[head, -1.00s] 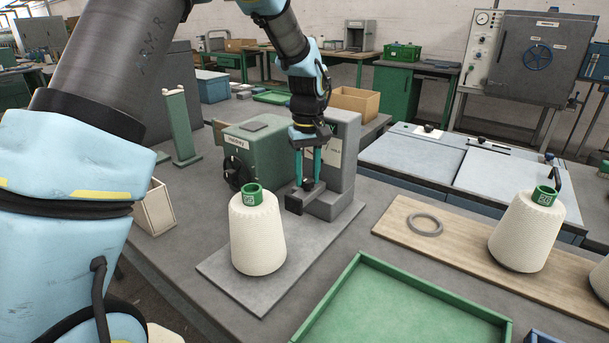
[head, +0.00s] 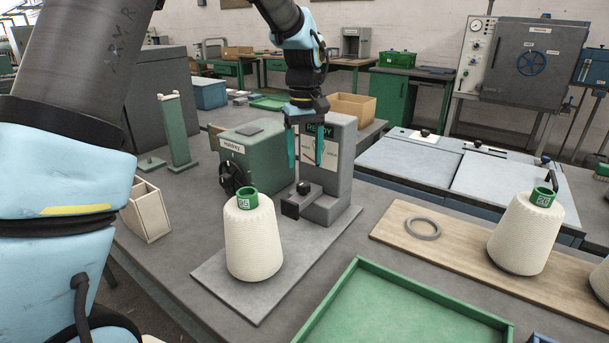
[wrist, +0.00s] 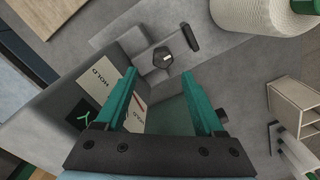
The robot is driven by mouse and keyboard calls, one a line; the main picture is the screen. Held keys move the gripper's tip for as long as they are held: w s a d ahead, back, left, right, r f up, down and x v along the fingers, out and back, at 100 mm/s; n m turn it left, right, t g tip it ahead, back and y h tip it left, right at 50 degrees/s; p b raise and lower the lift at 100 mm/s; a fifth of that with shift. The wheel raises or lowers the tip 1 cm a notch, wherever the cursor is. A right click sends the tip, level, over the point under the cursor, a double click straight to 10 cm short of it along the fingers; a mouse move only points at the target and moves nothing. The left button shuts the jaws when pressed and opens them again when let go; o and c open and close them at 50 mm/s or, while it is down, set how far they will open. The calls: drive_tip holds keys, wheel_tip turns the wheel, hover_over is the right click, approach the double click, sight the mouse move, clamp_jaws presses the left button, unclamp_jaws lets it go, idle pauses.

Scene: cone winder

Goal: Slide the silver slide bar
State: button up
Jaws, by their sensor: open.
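The silver slide bar (head: 300,198) runs out from the foot of the grey upright unit (head: 342,165), with a dark knob (head: 304,187) on top and a dark block (head: 290,209) at its outer end. The bar also shows in the wrist view (wrist: 160,56), with the knob (wrist: 190,62) on it. My gripper (head: 306,160) is open and empty, above the knob and clear of it. In the wrist view the teal fingers (wrist: 157,80) are spread apart, with the knob beyond them. A lit panel on the unit reads READY.
A white yarn cone (head: 254,240) with a green top stands on the grey base plate close in front of the bar. A green machine box (head: 268,160) is left of the unit. A green tray (head: 400,310) and a wooden board (head: 390,232) lie to the right.

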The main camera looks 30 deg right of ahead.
sight(305, 182)
wheel_tip(305, 182, up, 5)
drive_tip(key=shift+f, duration=0.1)
idle(0.5)
drive_tip(key=a+f+t, duration=0.1)
drive_tip(key=a+f, duration=0.2)
drive_tip(key=a, duration=1.1)
drive_tip(key=a+f, duration=0.4)
drive_tip(key=a, duration=1)
drive_tip(key=s+a+f, duration=0.2)
drive_tip(key=s+a, duration=0.5)
drive_tip(key=a, duration=0.1)
drive_tip(key=shift+f+t, duration=0.3)
drive_tip(key=shift+f, duration=0.1)
